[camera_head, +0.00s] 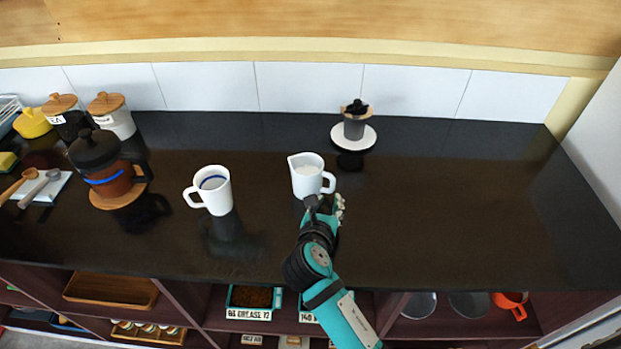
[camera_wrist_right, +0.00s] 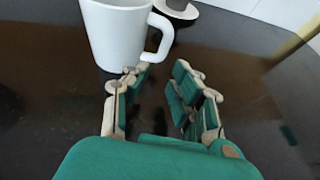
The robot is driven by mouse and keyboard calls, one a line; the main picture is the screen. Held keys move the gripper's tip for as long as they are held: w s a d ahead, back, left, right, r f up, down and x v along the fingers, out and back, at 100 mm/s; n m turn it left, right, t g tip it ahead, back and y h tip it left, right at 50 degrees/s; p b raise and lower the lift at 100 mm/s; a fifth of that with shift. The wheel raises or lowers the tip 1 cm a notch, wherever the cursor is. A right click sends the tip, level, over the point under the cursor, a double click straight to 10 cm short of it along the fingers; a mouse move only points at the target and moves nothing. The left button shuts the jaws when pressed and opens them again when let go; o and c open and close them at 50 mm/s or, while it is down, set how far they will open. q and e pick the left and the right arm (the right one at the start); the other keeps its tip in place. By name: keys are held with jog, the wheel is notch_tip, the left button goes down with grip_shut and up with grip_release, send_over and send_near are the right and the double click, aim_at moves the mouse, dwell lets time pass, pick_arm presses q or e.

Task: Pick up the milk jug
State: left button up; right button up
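The milk jug (camera_head: 306,177) is white with a spout and a handle on its right, and stands upright on the dark counter. It fills the upper left of the right wrist view (camera_wrist_right: 115,38), with its handle (camera_wrist_right: 162,38) just ahead of the fingers. My right gripper (camera_head: 326,206) is at the near side of the jug, close to the handle. In the wrist view its fingers (camera_wrist_right: 162,82) are apart with nothing between them. I cannot tell whether a finger touches the jug. My left gripper is not in view.
A white mug (camera_head: 214,190) stands to the left of the jug. The counter's right side is clear. Open shelves lie below the front edge.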

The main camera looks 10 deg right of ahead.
aim_at(332, 188)
jog(key=w, duration=0.1)
jog(key=w+d, duration=0.1)
jog(key=w, duration=0.1)
jog(key=w+d+p, duration=0.1)
jog(key=shift+w+d+f, duration=0.15)
jog(key=shift+w+f, duration=0.15)
jog(key=shift+s+r, duration=0.1)
jog(key=shift+s, duration=0.05)
jog(key=shift+c, duration=0.6)
grip_shut()
